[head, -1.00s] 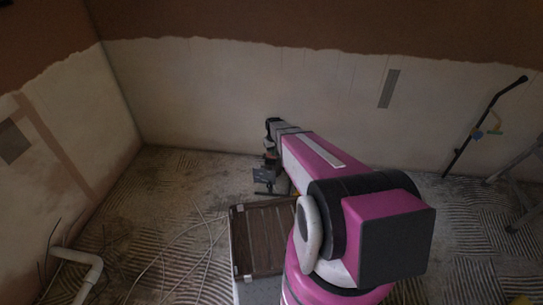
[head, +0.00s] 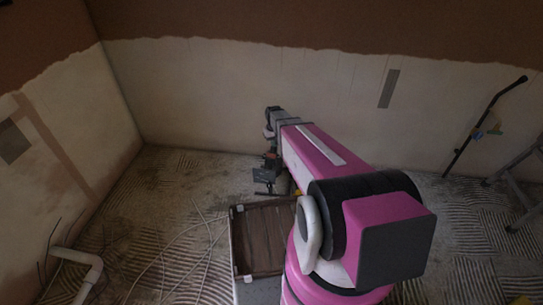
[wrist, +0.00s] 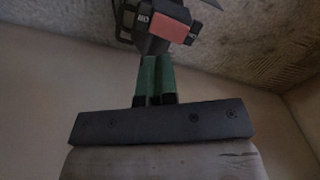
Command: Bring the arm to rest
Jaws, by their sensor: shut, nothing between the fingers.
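My arm reaches forward from the lower right of the head view, with its wrist end in front of the pale wall. A black device with a red face (wrist: 170,25) lies beyond the fingertips in the wrist view; I cannot tell the exact gap.
An open brown-lined box (head: 262,238) stands below the forearm, with loose cables (head: 185,240) to its left. A white pipe (head: 80,262) is at the lower left. A black pole (head: 485,130) leans on the right wall beside a ladder (head: 515,185).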

